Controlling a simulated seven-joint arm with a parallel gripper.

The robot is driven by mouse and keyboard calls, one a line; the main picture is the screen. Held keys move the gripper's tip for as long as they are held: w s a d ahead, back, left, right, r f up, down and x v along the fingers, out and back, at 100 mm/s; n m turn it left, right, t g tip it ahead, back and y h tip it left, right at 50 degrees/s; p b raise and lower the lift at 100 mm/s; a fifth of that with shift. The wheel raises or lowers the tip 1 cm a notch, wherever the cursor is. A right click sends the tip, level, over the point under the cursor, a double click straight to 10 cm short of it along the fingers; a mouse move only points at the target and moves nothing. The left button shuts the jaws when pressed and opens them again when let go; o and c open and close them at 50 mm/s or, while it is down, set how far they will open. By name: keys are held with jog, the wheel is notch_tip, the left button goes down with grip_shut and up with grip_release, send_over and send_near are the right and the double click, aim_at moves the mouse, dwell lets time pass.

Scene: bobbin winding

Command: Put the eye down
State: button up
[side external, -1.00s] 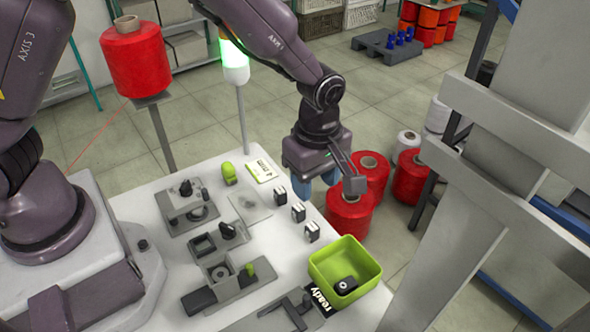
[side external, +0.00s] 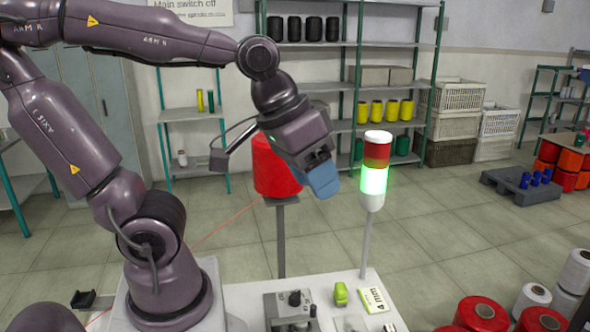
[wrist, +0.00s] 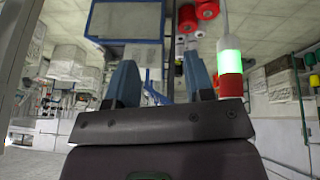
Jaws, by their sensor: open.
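I cannot make out any eye in either current view. Only the back part of the work table (side external: 240,308) shows, at the bottom of the side view. On it are a grey fixture with a black knob (side external: 290,306), a small lime-green piece (side external: 340,293) and a "4 mm" card (side external: 371,300).
The light tower (side external: 375,180), lit green, stands close to the right of my gripper. A red spool on a stand (side external: 270,180) is close behind it. Red and white spools (side external: 482,312) stand on the floor at right. Shelves line the back wall.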

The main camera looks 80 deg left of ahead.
jog(key=shift+o, duration=0.5)
jog(key=shift+s+a+r+m+t+y, duration=0.15)
jog(key=shift+s+a+m, duration=0.15)
jog(key=shift+s+m, duration=0.25)
jog(key=shift+s+a+r+m+t+y, duration=0.15)
jog(key=shift+s+a+m, duration=0.15)
jog(key=shift+s, duration=0.4)
jog(key=shift+f, duration=0.1)
jog(key=w+d+f+m+g+h, duration=0.1)
jog(key=w+f+m+g, duration=0.2)
jog(key=w+f, duration=0.35)
jog(key=w+d+f+m+g, duration=0.1)
jog(key=w+f+m+g, duration=0.3)
jog(key=f, duration=0.6)
jog(key=w+d+f+m+t+h, duration=0.1)
jog(key=w+d+f+m+h, duration=0.3)
jog(key=w+d+f+m, duration=0.5)
jog(key=d+f, duration=0.1)
jog(key=f, duration=0.2)
jog(key=s+d+f+m, duration=0.1)
jog(key=f, duration=0.2)
jog(key=s+d+f+m, duration=0.1)
jog(key=f, duration=0.2)
jog(key=shift+d+m, duration=0.25)
jog(key=shift+y, duration=0.3)
